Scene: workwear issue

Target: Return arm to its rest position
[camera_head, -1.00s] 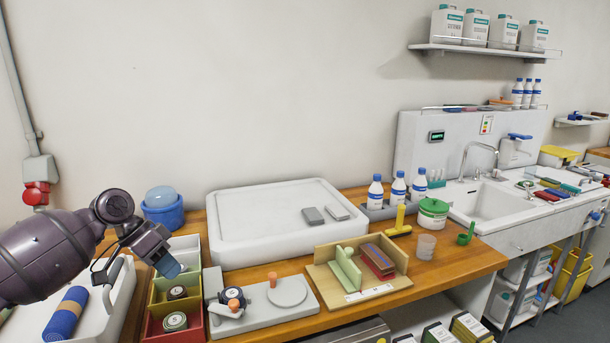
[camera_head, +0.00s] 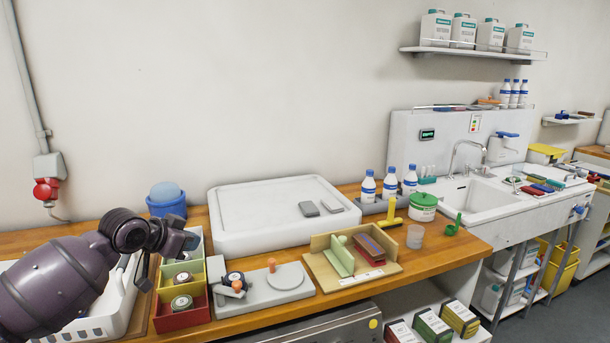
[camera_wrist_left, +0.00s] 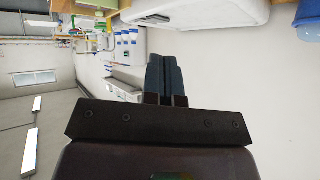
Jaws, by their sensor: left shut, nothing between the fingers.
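My left arm comes in from the left in the head view. Its dark gripper (camera_head: 186,243) is over the left part of the bench, near the coloured bins, and its fingers are partly hidden by the wrist. In the left wrist view the gripper's two blue-grey fingers (camera_wrist_left: 166,78) are together with nothing between them. The wrist view is turned on its side, with the fingers against the pale wall. My right gripper shows in neither view.
Close to the left gripper are a red bin (camera_head: 183,317), a white basket (camera_head: 92,325) and a blue tub (camera_head: 167,205). A white tray (camera_head: 265,242), a grey fixture (camera_head: 255,297) and a wooden holder (camera_head: 385,268) stand to the right. The wall above is clear.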

